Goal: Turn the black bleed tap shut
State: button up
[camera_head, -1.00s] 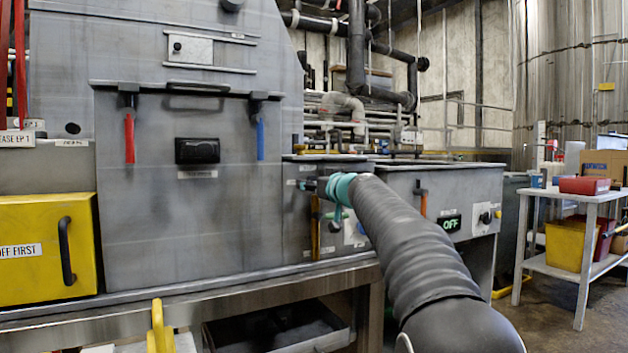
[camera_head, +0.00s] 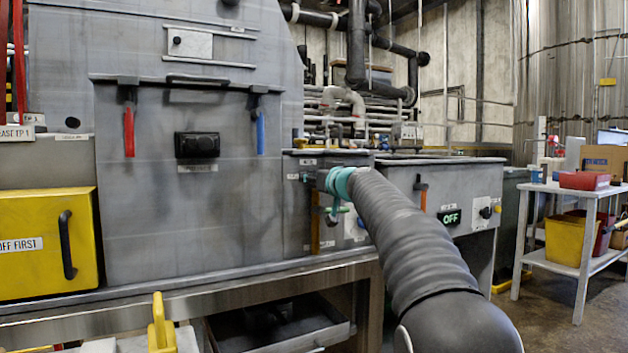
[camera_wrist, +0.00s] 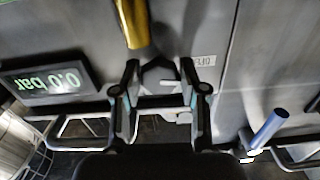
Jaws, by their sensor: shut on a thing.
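My gripper (camera_wrist: 160,85) has its two dark fingers on either side of a dark tap body (camera_wrist: 156,76) in the wrist view. I take this for the black bleed tap; the fingers are shut on it. A short pale bar shows between the fingertips, and I cannot tell whether it belongs to the tap. An upside-down "OPEN" label (camera_wrist: 205,61) is beside the right finger. In the head view my gripper (camera_head: 312,180) is at the small grey panel, and the wrist hides the tap there.
A yellow-orange handle (camera_wrist: 132,22) is close to the fingers. A blue handle (camera_wrist: 268,130) is at the right. In the head view, an "OFF" display (camera_head: 449,218) and an orange handle (camera_head: 423,198) are right of the wrist.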

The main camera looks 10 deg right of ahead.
jog(key=shift+r+m, duration=0.1)
jog(key=shift+m, duration=7.8)
jog(key=o, duration=1.1)
jog(key=shift+p, duration=0.3)
jog(key=v, duration=1.2)
